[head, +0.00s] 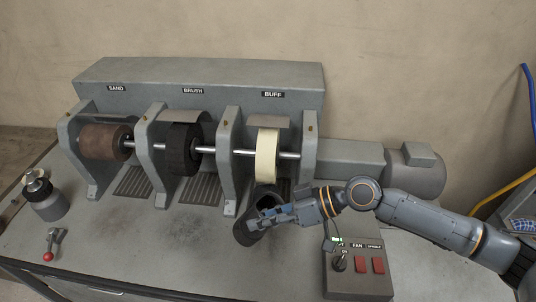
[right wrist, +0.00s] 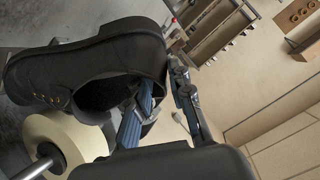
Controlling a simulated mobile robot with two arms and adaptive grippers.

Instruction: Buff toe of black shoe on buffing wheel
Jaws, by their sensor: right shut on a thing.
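The black shoe (head: 246,234) is held just in front of and below the cream buffing wheel (head: 267,157), which sits under the BUFF label. My right gripper (head: 275,216) comes in from the right and is shut on the shoe. In the right wrist view, one finger is inside the opening and the other outside the heel of the shoe (right wrist: 85,72). My right gripper (right wrist: 160,108) shows there too. The cream wheel (right wrist: 45,148) is at lower left, close to the shoe; I cannot tell whether they touch. My left gripper is not in view.
A brown SAND wheel (head: 105,141) and a black BRUSH wheel (head: 180,150) share the shaft, between grey uprights. A control box (head: 355,275) with a knob and red buttons stands below my right arm. A jar (head: 46,203) and red-knobbed lever (head: 49,250) are at left.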

